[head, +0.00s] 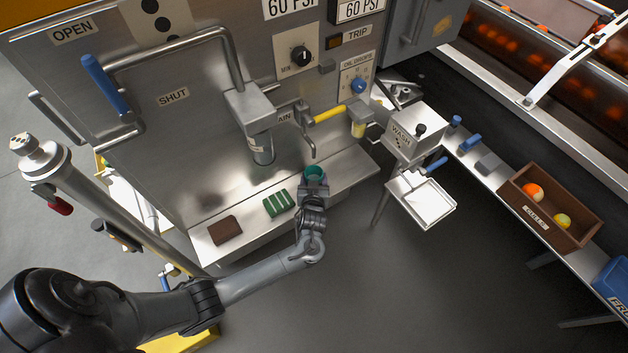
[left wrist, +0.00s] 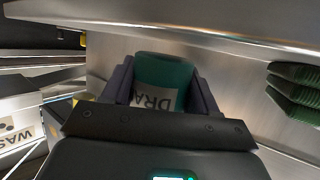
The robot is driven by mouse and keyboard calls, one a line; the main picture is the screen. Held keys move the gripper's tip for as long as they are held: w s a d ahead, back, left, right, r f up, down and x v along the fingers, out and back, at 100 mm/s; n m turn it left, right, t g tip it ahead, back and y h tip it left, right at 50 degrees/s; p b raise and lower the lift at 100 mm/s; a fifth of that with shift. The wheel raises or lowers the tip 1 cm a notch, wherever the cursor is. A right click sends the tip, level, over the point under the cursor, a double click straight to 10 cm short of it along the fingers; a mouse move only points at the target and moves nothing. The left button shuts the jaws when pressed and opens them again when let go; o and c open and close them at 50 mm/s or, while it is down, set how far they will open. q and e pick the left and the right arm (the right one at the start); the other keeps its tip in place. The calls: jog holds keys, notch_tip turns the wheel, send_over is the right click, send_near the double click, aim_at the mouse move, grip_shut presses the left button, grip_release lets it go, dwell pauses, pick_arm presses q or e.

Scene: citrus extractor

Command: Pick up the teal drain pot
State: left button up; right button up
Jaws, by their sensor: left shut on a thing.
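The teal drain pot (head: 315,173) is at the right part of the steel shelf, below the thin drain spout (head: 308,143). My left gripper (head: 314,184) is shut on it. In the left wrist view the pot (left wrist: 163,80) sits between the two fingers of the left gripper (left wrist: 160,85), and part of its label reads "DRA". I cannot tell whether the pot touches the shelf. My right gripper is not in view.
A green ribbed block (head: 279,203) and a brown block (head: 225,230) lie on the steel shelf (head: 345,177), left of the pot. A wash box (head: 415,135) with a white tray (head: 428,203) stands to the right. A brown fruit crate (head: 552,210) is further right.

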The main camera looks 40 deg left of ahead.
aim_at(314, 175)
pick_arm(q)
notch_tip(314, 175, up, 3)
jog(key=shift+r+p, duration=0.1)
jog(key=shift+p, duration=0.75)
jog(key=s+d+r+p, duration=0.2)
jog(key=d+r+p, duration=0.2)
jog(key=d, duration=0.7)
jog(key=shift+d+r+p, duration=0.3)
jog(key=shift+r+p, duration=0.05)
jog(key=shift+r, duration=0.85)
